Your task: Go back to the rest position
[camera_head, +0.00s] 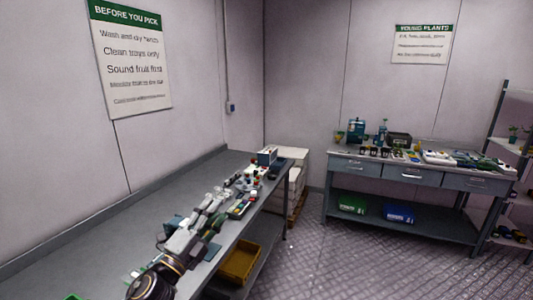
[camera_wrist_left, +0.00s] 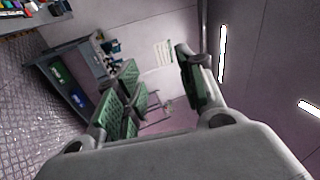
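My left arm comes in from the bottom left of the head view and reaches over the long grey bench (camera_head: 90,235). My left gripper (camera_head: 224,198) is small and cluttered there, over or near the bench. In the left wrist view, the left gripper (camera_wrist_left: 162,92) has its two green-padded fingers well apart, with nothing held between them. Past the fingers, that view shows wall, floor and the far table. My right gripper is not in view.
Several small items (camera_head: 246,186) lie at the bench's far end, with a yellow bin (camera_head: 239,263) below. A drawer table (camera_head: 385,172) holds pots and trays, with green (camera_head: 352,204) and blue (camera_head: 399,213) crates underneath. Shelves (camera_head: 507,150) stand at right. The floor (camera_head: 345,255) between is clear.

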